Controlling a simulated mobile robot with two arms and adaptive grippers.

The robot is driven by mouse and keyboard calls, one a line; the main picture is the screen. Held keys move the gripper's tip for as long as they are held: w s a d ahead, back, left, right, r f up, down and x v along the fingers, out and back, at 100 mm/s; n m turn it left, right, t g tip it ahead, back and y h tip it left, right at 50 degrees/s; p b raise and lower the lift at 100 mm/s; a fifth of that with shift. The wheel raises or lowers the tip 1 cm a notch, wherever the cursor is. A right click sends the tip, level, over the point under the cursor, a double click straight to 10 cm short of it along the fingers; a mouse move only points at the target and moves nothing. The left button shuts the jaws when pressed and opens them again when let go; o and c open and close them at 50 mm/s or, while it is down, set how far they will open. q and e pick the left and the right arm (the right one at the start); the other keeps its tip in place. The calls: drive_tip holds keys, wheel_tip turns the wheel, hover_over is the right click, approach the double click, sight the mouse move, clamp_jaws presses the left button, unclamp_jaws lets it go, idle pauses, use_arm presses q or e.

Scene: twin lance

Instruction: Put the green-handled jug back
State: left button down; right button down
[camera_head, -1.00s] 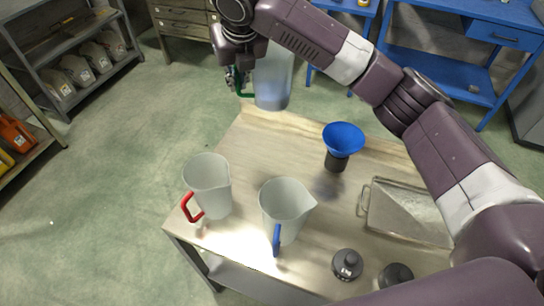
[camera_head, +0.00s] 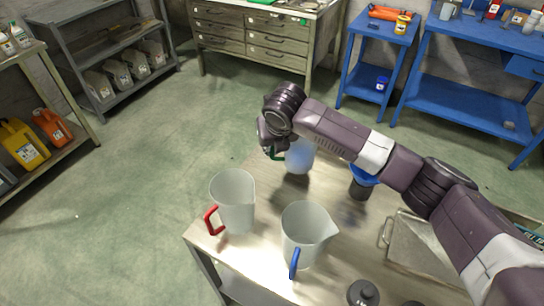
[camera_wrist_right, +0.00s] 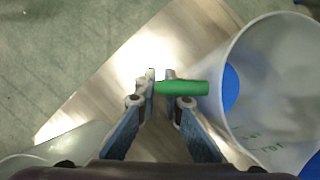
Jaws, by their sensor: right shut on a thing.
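The green-handled jug (camera_head: 298,160) is a translucent pale vessel at the table's far end. My right gripper (camera_head: 272,148) is at its left side, shut on its green handle. In the right wrist view the green handle (camera_wrist_right: 190,88) lies between the fingertips of my right gripper (camera_wrist_right: 163,88), and the jug's open mouth (camera_wrist_right: 285,85) is at the right. The jug looks upright over the table; I cannot tell whether its base touches the top. A red-handled jug (camera_head: 234,203) and a blue-handled jug (camera_head: 305,235) stand nearer on the table. My left gripper is not in view.
The blue funnel (camera_head: 362,174) on a dark stand is right of the held jug, partly behind my arm. A metal tray (camera_head: 425,250) is on the table's right. A dark weight (camera_head: 363,293) sits at the front. The floor left of the table is clear.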

sight(272, 155)
drive_tip(key=shift+f, duration=1.85)
drive_tip(key=c, duration=2)
unclamp_jaws()
drive_tip(key=shift+f, duration=0.1)
drive_tip(key=shift+c, duration=0.2)
drive_tip(key=shift+r, duration=0.35)
drive_tip(key=v, duration=1.1)
drive_tip(key=shift+s+r, duration=0.2)
drive_tip(key=shift+r, duration=0.05)
